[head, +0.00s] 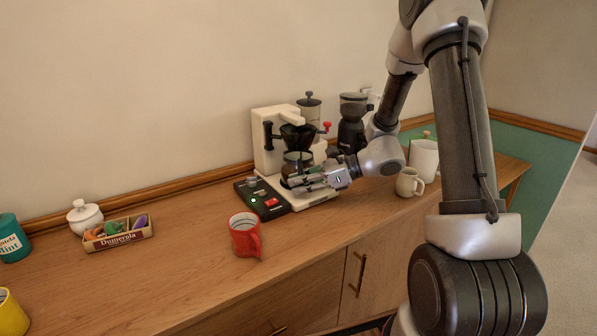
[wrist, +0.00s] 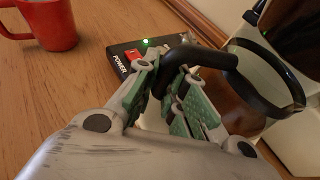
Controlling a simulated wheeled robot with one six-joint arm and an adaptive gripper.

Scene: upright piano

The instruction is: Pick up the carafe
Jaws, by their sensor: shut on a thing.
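The carafe (head: 297,161) is a glass pot with dark contents, standing in the white coffee maker (head: 267,140) under the black filter holder. In the wrist view the carafe (wrist: 240,112) is at the right, with a black band and a black handle (wrist: 205,54). My gripper (head: 296,183) reaches it from the right in the head view. In the wrist view my gripper (wrist: 168,88) has its green-padded fingers on either side of the handle, shut on it. The fingers hide the lower part of the handle. The carafe looks upright; whether it touches the plate, I cannot tell.
A red mug (head: 244,236) stands in front of the coffee maker's black switch panel (head: 262,199). A black grinder (head: 351,122) is behind, and a cream mug (head: 408,182) and white canister (head: 424,160) are to the right.

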